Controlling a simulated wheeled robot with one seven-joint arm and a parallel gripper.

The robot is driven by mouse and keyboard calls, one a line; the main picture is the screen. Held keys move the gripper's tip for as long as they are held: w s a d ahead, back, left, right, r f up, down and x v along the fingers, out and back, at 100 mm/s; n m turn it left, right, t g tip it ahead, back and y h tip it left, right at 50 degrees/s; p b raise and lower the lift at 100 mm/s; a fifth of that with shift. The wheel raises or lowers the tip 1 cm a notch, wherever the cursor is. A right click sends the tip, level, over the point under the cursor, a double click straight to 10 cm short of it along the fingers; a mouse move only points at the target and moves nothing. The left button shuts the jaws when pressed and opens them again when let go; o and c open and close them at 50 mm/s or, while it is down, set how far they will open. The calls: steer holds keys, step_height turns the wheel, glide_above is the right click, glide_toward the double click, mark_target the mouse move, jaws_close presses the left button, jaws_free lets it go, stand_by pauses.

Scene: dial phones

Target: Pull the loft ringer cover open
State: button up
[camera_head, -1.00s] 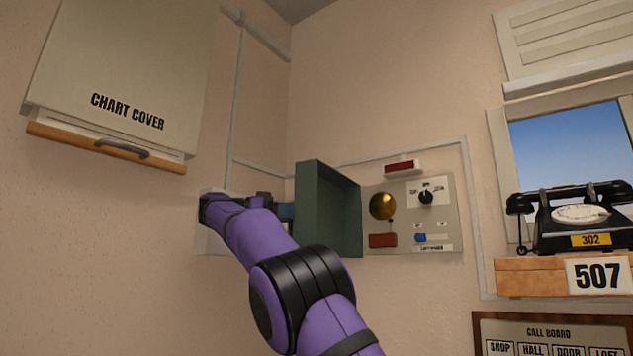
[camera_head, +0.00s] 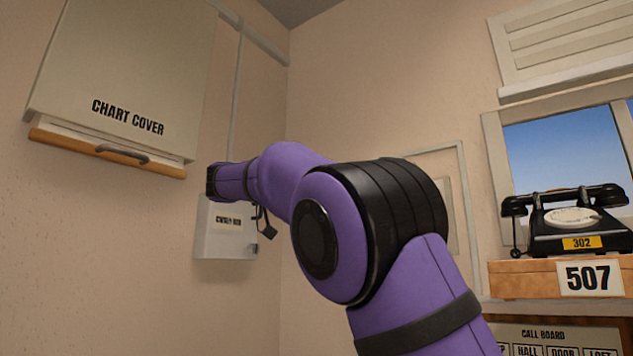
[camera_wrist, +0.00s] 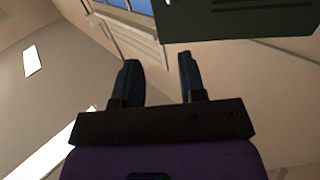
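The loft ringer cover (camera_wrist: 240,20) shows in the wrist view as a dark green panel along the upper right edge, beyond my fingertips. In the head view the cover is hidden behind my arm; only a pale strip of the ringer's panel (camera_head: 450,213) shows to the right of the arm. My gripper (camera_wrist: 157,68) is open and empty in the wrist view. Its two dark blue fingers stand apart, with a visible gap between the fingertips and the panel. In the head view my fingers are hidden.
A white box (camera_head: 222,240) with a label and a dark hanging piece is on the wall below my forearm. The chart cover (camera_head: 115,85) hangs at upper left. A black phone (camera_head: 575,235) sits on a wooden shelf (camera_head: 525,280) at right, above the call board (camera_head: 560,338).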

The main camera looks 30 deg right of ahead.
steer(key=shift+s+a+r, duration=0.1)
steer(key=shift+s, duration=1.45)
